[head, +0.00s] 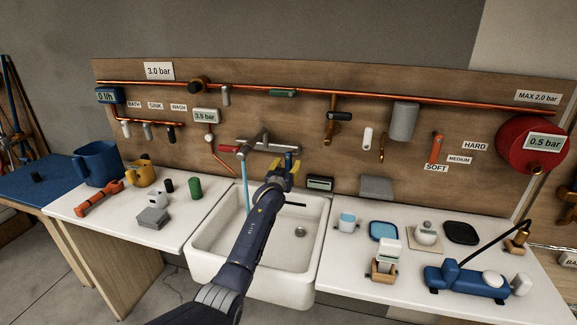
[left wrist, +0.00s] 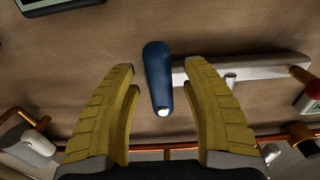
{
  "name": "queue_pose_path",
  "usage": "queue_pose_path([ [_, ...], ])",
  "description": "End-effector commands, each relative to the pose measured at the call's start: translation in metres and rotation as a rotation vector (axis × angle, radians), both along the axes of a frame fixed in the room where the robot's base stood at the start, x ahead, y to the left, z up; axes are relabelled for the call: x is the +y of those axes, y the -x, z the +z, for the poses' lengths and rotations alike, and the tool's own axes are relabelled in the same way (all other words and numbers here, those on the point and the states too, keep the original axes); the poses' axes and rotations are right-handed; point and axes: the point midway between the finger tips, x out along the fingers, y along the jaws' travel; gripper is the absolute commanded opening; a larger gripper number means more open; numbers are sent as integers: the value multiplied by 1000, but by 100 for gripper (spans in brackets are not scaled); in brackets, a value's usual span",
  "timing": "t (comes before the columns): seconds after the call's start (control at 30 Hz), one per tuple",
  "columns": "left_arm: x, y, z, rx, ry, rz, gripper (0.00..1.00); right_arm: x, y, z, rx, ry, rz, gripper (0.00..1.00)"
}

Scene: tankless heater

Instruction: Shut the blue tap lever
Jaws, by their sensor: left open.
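The blue tap lever (left wrist: 157,80) shows in the left wrist view, at the end of the pale tap bar (left wrist: 240,70). It lies between the two yellow fingers of my left gripper (left wrist: 160,68), with a visible gap on each side. The fingers are open and do not appear to touch it. In the head view my left gripper (head: 284,174) is in front of the tap (head: 262,146) and largely hides the lever there. A blue stream (head: 244,185) runs down from the tap's left side into the sink (head: 208,240). My right gripper is out of view.
The wooden board (head: 300,125) stands close behind the tap. A copper pipe (head: 360,95) runs across it. A small display (head: 320,183) sits right of my gripper. Counters with mugs and devices flank the sink, including a blue jug (head: 97,163) and a blue device (head: 465,283).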

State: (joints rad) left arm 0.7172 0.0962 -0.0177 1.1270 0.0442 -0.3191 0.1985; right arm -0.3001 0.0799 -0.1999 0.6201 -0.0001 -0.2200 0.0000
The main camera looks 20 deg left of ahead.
Motion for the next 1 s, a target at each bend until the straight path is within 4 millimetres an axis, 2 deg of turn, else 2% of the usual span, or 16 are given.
queue_pose_path([
  [0.57, 0, -7, 0, -1, 0, 0, 47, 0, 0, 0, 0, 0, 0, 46],
  [0.9, 0, -7, 0, 0, 0, 0, 8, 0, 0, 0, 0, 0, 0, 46],
  [1.0, 0, -7, 0, 0, 0, 0, 0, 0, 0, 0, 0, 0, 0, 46],
])
